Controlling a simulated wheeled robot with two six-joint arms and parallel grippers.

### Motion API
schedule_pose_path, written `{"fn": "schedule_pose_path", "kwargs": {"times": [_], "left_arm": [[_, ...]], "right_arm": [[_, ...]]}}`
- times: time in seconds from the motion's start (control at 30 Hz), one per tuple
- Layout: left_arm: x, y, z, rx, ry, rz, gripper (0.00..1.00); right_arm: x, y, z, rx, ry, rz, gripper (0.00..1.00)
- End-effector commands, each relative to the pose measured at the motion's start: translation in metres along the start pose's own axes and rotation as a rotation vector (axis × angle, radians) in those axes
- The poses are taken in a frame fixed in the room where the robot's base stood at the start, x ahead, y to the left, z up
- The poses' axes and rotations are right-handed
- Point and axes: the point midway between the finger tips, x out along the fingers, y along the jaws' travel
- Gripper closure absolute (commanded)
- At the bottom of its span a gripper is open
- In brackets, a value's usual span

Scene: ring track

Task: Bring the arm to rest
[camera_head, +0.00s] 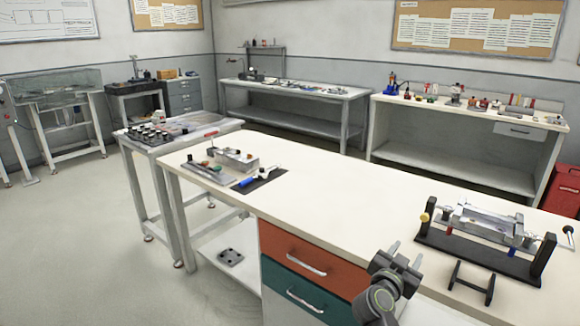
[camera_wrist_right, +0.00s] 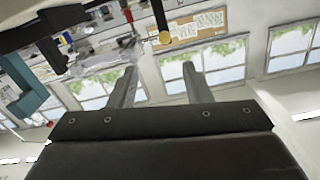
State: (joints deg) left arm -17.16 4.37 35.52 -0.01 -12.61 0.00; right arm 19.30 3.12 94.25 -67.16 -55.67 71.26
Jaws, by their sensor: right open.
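My right gripper (camera_head: 405,255) is in the lower right of the head view, in front of the near edge of the white workbench (camera_head: 350,205). Its two fingers point up and stand apart, with nothing between them. In the right wrist view the fingers of the gripper (camera_wrist_right: 160,85) are spread and empty, with windows and a wall behind them. My left gripper is in neither view.
A black-framed fixture (camera_head: 490,240) with a metal track stands at the bench's right end, close to my right gripper. A black mat (camera_head: 262,180) with tools lies on the left end. The bench middle is clear. Orange (camera_head: 300,262) and teal drawers sit below.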

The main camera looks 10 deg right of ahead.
Motion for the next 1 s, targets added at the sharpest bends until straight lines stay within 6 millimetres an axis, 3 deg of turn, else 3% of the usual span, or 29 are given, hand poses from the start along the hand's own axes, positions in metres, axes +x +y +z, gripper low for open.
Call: {"fn": "schedule_pose_path", "kwargs": {"times": [0.17,0.27,0.5,0.7,1.0], "left_arm": [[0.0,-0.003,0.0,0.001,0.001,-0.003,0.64],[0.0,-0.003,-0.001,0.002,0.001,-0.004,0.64],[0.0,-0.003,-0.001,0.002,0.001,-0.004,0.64],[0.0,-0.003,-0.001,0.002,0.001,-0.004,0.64],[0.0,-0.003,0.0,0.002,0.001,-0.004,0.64]], "right_arm": [[-0.025,0.062,0.044,-0.1,-0.174,0.056,0.55],[-0.054,0.109,0.076,-0.192,-0.335,0.071,0.55],[-0.149,0.199,0.125,-0.43,-0.727,-0.027,0.55],[-0.218,0.236,0.135,-0.573,-0.946,-0.181,0.55],[-0.296,0.266,0.129,-0.715,-1.139,-0.407,0.55]]}}
